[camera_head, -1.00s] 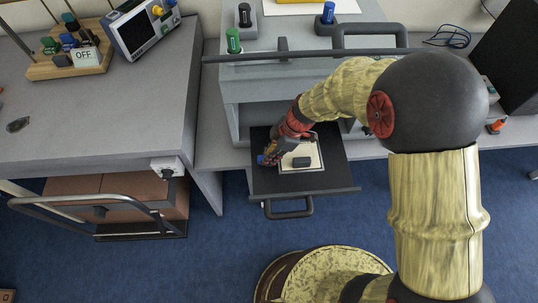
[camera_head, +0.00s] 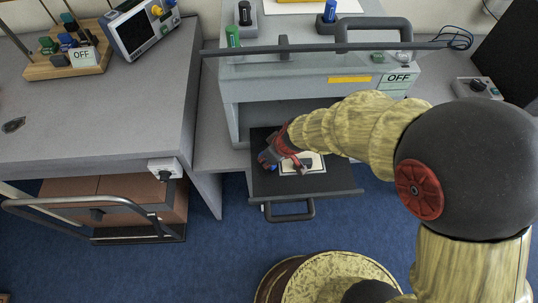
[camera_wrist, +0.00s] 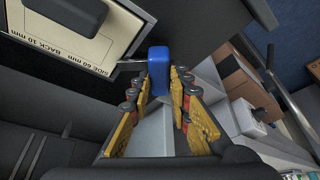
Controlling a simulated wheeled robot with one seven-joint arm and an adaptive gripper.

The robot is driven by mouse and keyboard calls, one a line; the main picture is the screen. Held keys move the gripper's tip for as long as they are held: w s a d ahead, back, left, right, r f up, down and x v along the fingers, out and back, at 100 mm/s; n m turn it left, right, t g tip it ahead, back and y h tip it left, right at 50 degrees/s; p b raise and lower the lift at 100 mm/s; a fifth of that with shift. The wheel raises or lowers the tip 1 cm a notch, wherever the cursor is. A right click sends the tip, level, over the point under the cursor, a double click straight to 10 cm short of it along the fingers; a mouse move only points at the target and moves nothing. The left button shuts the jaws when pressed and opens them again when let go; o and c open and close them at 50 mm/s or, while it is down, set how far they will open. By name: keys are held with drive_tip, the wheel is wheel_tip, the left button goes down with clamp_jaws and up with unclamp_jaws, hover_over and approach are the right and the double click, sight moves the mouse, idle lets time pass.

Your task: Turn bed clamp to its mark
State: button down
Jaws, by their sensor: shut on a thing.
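The bed clamp's blue handle (camera_wrist: 158,68) stands between my fingertips at the edge of the dark pull-out bed (camera_head: 335,185). A thin metal rod runs from it towards the white card (camera_wrist: 110,45), which reads "SIDE 60 mm BACK 10 mm". My gripper (camera_wrist: 158,88) is shut on the handle. In the head view my gripper (camera_head: 268,161) is at the bed's left side and hides most of the clamp. A clear mark for the clamp cannot be made out.
The bed sticks out below a grey machine (camera_head: 290,90) with a long dark bar (camera_head: 310,51) across its top. A dark block (camera_wrist: 75,8) lies on the card. A left bench (camera_head: 130,110) with a cart handle (camera_head: 80,199) below stands nearby. Blue floor is open in front.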

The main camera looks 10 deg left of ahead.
drive_tip(key=m+p, duration=0.1)
drive_tip(key=p, duration=0.1)
drive_tip(key=m+p, duration=0.1)
drive_tip(key=p, duration=0.1)
drive_tip(key=shift+s+r+t+h, duration=0.15)
drive_tip(key=shift+r+t+h, duration=0.15)
drive_tip(key=shift+h, duration=0.1)
drive_tip(key=m+p, duration=0.2)
drive_tip(key=p, duration=0.4)
drive_tip(key=shift+m+h, duration=0.4)
drive_tip(key=m+p, duration=0.2)
drive_tip(key=p, duration=0.3)
drive_tip(key=shift+a+t+h, duration=0.1)
drive_tip(key=shift+t+h, duration=0.2)
drive_tip(key=shift+t, duration=0.1)
drive_tip(key=shift+f+m+p, duration=0.15)
drive_tip(key=shift+m+p, duration=0.25)
drive_tip(key=shift+p, duration=0.25)
drive_tip(key=shift+f+p, duration=0.15)
drive_tip(key=shift+p, duration=0.3)
drive_tip(key=c, duration=1.6)
unclamp_jaws()
drive_tip(key=shift+c, duration=0.2)
